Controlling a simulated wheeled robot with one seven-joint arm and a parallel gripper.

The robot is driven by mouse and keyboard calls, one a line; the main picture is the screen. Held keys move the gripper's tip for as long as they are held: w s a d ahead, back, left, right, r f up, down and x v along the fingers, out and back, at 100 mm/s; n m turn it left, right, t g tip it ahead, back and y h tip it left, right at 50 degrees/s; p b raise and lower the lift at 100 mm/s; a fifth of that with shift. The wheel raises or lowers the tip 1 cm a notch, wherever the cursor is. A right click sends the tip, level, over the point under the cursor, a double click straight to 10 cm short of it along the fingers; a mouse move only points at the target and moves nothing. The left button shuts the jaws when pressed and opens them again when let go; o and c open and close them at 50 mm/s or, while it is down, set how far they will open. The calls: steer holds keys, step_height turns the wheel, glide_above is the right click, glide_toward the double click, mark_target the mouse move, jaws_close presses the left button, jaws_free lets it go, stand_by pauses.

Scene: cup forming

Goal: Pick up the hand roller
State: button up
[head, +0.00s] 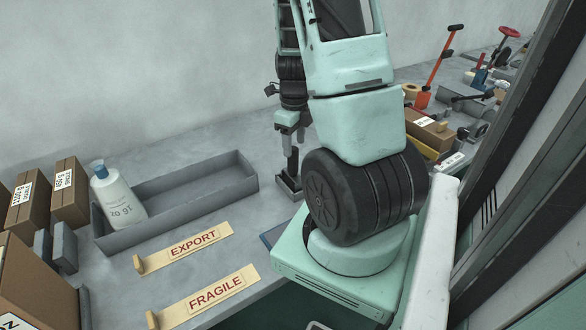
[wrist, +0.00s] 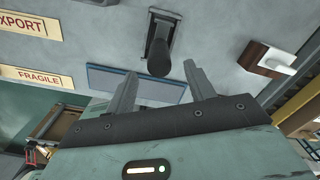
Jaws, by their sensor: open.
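The thing I take for the hand roller has a dark upright handle on a grey rectangular base. In the head view the hand roller (head: 289,182) stands on the grey table just below my gripper (head: 290,136). In the wrist view the end of the hand roller's handle (wrist: 158,58) shows beyond and between the two fingertips of my gripper (wrist: 160,70). The fingers are apart and nothing is held. The handle's exact distance from the fingers is hard to tell.
A grey tray (head: 190,187) with a white bottle (head: 115,192) lies to the left. EXPORT (head: 192,243) and FRAGILE (head: 214,291) signs lie in front. A blue flat item (wrist: 135,84) is near the fingers. A brown block with a white part (wrist: 266,58) lies to the right.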

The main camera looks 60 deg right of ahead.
mark_target(293, 157)
steer(key=shift+w+f, duration=0.2)
steer(key=shift+f, duration=2.75)
jaws_close()
